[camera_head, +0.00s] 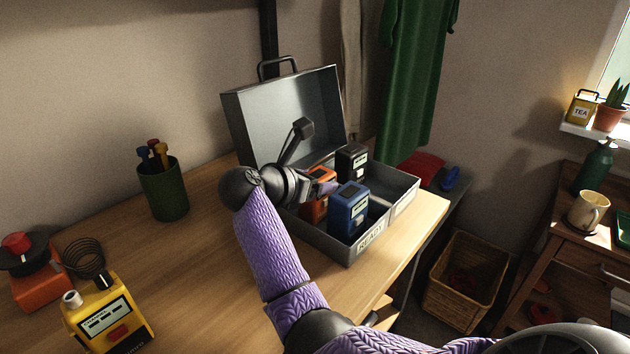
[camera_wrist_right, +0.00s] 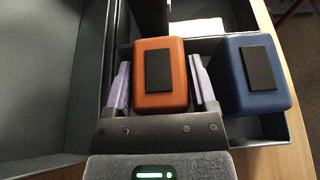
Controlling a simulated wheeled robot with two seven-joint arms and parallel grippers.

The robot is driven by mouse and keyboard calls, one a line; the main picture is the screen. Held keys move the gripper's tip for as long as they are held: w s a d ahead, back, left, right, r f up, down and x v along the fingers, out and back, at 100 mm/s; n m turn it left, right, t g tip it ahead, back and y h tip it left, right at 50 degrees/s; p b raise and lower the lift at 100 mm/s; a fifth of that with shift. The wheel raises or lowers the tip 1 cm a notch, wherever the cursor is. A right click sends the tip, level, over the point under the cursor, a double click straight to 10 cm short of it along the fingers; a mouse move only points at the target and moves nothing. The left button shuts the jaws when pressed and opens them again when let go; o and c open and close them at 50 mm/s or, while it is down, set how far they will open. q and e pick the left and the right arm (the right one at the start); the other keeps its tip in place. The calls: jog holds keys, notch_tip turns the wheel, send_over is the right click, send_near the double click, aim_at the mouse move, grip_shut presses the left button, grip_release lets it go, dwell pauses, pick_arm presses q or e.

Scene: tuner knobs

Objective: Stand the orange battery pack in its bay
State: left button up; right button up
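The orange battery pack (camera_head: 316,209) stands upright inside the grey open case (camera_head: 333,247), next to the blue pack. In the right wrist view the orange pack (camera_wrist_right: 146,100) sits between the two pale purple fingers of my right gripper (camera_wrist_right: 160,75). A narrow gap shows on each side of it, so the gripper is open around it and not closed on it. In the head view my right gripper (camera_head: 318,188) is at the pack's upper part and partly covers it. The bay floor under the pack is hidden. My left gripper is out of view.
A blue pack (camera_head: 349,212) and a black pack (camera_head: 351,162) stand in the case. The raised lid (camera_head: 245,125) is behind my wrist. A pen cup (camera_head: 163,190) and a yellow tester (camera_head: 115,318) stand left on the table (camera_head: 205,270). A right compartment looks empty.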

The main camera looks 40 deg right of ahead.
jog(key=shift+o, duration=1.4)
jog(key=shift+a+r, duration=0.15)
jog(key=shift+r, duration=0.1)
jog(key=p+v, duration=0.2)
jog(key=v, duration=0.9)
jog(key=shift+a, duration=0.35)
